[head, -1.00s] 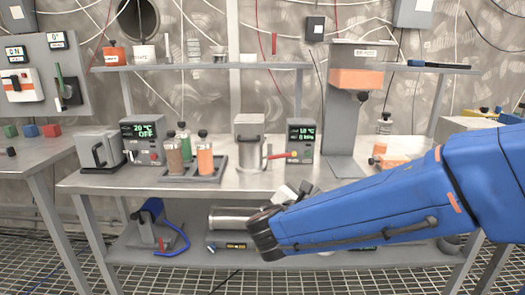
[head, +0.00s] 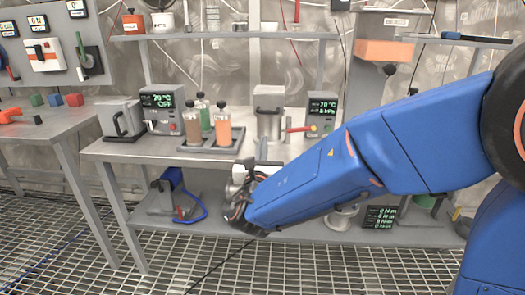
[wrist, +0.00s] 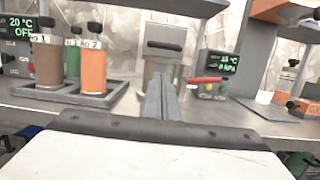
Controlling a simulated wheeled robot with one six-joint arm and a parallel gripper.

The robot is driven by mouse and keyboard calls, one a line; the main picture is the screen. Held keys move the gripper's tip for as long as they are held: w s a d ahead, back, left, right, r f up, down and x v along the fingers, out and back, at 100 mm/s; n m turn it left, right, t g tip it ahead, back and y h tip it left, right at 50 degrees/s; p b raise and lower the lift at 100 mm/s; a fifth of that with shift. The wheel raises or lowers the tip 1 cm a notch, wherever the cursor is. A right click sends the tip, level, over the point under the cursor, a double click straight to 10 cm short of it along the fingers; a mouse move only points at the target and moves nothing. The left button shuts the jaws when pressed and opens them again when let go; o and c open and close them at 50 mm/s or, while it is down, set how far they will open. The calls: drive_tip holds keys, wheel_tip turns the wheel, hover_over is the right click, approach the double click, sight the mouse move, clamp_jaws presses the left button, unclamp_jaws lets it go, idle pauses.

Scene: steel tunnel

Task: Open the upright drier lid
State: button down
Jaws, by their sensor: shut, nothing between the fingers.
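In the wrist view the same vessel (wrist: 165,45) is straight ahead, beyond my fingers. My gripper (head: 262,148) is in front of the bench edge, below and nearer than the vessel, apart from it. In the wrist view my gripper (wrist: 162,82) has its fingers together and empty, hiding part of the vessel's lower front.
A red-handled valve (head: 299,129) and a display box (head: 322,112) sit right of the vessel. A tray (head: 183,142) with several capped bottles stands left. Further left are a grey box with a handle (head: 121,119) and a controller (head: 162,110). A shelf (head: 225,36) runs above.

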sight(266, 113)
drive_tip(key=w, duration=0.2)
drive_tip(key=w+r, duration=0.1)
drive_tip(key=w, duration=0.1)
drive_tip(key=shift+w+d, duration=0.15)
drive_tip(key=shift+w, duration=0.2)
drive_tip(key=w+r, duration=0.2)
drive_tip(key=r, duration=0.1)
drive_tip(key=shift+r, duration=0.1)
drive_tip(key=shift+r, duration=0.1)
drive_tip(key=shift+r+g, duration=0.3)
drive_tip(key=shift+r, duration=0.2)
drive_tip(key=shift+r, duration=0.2)
